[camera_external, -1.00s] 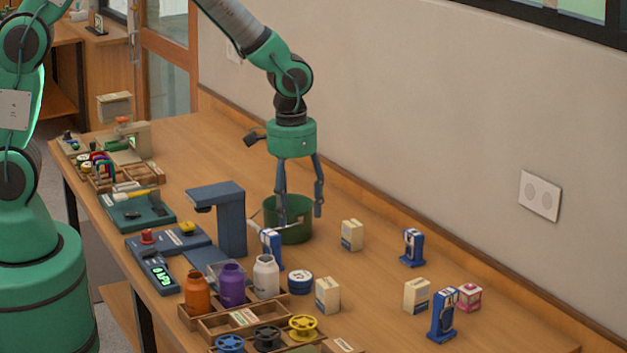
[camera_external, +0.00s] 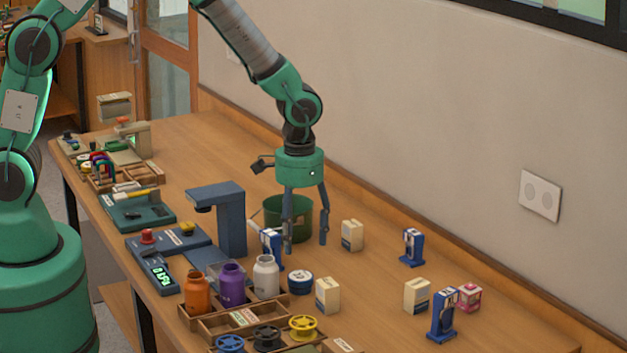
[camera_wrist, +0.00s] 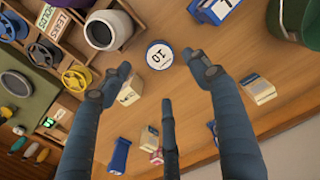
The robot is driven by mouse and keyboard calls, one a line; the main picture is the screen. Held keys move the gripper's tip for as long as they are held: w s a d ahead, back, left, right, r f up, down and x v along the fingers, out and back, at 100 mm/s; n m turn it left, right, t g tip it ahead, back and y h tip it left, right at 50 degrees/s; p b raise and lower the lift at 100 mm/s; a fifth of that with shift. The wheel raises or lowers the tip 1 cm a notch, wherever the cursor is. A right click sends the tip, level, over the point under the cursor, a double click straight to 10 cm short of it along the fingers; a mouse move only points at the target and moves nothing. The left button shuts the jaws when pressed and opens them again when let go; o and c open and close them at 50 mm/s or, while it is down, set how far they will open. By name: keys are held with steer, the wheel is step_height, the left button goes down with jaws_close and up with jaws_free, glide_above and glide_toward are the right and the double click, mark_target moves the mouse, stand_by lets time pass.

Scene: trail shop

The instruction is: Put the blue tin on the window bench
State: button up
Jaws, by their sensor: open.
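The blue tin (camera_external: 300,281) is a short round tin with a white-topped lid. It stands on the wooden table beside a white bottle and a cream box. In the wrist view the tin (camera_wrist: 160,54) shows upper centre, its lid marked "10", between and beyond the fingertips. My gripper (camera_external: 306,246) points down, open and empty, above the table and behind the tin. Its fingers also show in the wrist view (camera_wrist: 157,64), apart from the tin. A wooden bench (camera_external: 103,40) stands at the back left near a window; I cannot tell whether it is the window bench.
Orange, purple and white bottles (camera_external: 266,277) stand in a wooden rack left of the tin. A cream box (camera_external: 327,295) is close on its right. A green bucket (camera_external: 290,217) and a blue-and-white stand (camera_external: 271,247) are near my gripper.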

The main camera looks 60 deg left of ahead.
mark_target(300, 275)
step_height(300, 275, down, 6)
steer(key=shift+r, duration=0.15)
stand_by(0.4)
steer(key=shift+f+b, duration=0.7)
steer(key=shift+f, duration=1.85)
steer(key=c, duration=1.2)
steer(key=shift+r, duration=0.1)
step_height(300, 275, up, 10)
steer(key=shift+f+p, duration=0.1)
steer(key=shift+p, duration=0.55)
steer(key=shift+a, duration=0.1)
